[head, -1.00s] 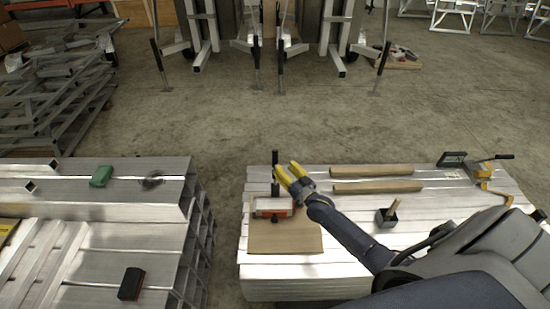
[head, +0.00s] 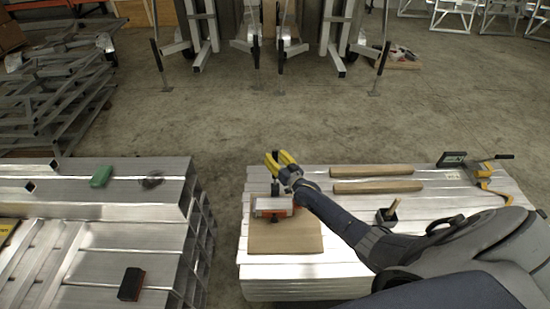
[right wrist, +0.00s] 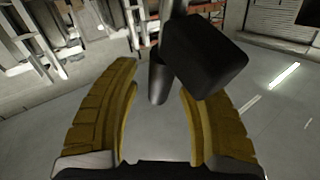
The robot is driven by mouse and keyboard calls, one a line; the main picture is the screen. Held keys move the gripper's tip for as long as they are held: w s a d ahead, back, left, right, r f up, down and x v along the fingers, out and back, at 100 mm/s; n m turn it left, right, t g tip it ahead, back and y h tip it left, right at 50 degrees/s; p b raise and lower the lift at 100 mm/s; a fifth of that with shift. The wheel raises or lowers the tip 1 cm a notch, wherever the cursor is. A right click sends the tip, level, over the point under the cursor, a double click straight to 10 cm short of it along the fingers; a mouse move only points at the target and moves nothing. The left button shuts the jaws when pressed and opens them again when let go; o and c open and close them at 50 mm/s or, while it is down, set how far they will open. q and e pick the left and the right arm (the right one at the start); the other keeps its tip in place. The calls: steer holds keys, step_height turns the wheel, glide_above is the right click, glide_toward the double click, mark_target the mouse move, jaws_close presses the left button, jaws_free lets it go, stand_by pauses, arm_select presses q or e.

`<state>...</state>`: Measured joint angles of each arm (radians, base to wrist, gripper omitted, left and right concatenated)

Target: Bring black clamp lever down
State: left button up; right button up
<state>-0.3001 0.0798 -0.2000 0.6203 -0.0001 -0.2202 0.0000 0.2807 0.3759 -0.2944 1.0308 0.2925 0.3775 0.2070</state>
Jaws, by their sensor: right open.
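The clamp (head: 273,206), silver with an orange-red edge, sits on a brown board at the left end of the right-hand stack. The lower part of its black lever (head: 275,188) stands up from it. The upper part is hidden by my right gripper (head: 278,157), which is at the lever's top with its yellow fingers spread. In the right wrist view, a black block (right wrist: 207,56) and a dark cylinder (right wrist: 158,85) lie between and beyond the open fingers. They look like parts of the clamp; I cannot tell whether a finger touches them. My left gripper is not in view.

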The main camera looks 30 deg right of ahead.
steer(key=shift+c, duration=0.4)
jaws_close()
steer(key=shift+s+a, duration=0.1)
steer(key=shift+s, duration=0.05)
steer(key=shift+s+a+r+n+t+y, duration=0.1)
steer(key=shift+s+a+r+n+t, duration=0.1)
steer(key=shift+s+a+n+t, duration=0.3)
steer(key=shift+s+a+r+n+t+y, duration=0.1)
steer(key=shift+s+a+r+n+t, duration=0.15)
steer(key=shift+s+t, duration=0.4)
steer(key=shift+s+a+r+n+t+y, duration=0.1)
steer(key=shift+s+a+r+n+t, duration=0.1)
steer(key=shift+s+n+t, duration=0.35)
steer(key=shift+s+a+n+t+y, duration=0.5)
steer(key=shift+s+n+t, duration=0.1)
steer(key=shift+s, duration=0.2)
steer(key=shift+s+a+n+t+y, duration=0.35)
steer(key=shift+s+n+t+y, duration=0.2)
steer(key=shift+s, duration=0.2)
steer(key=shift+o, duration=0.4)
jaws_free()
steer(key=shift+s+f, duration=0.1)
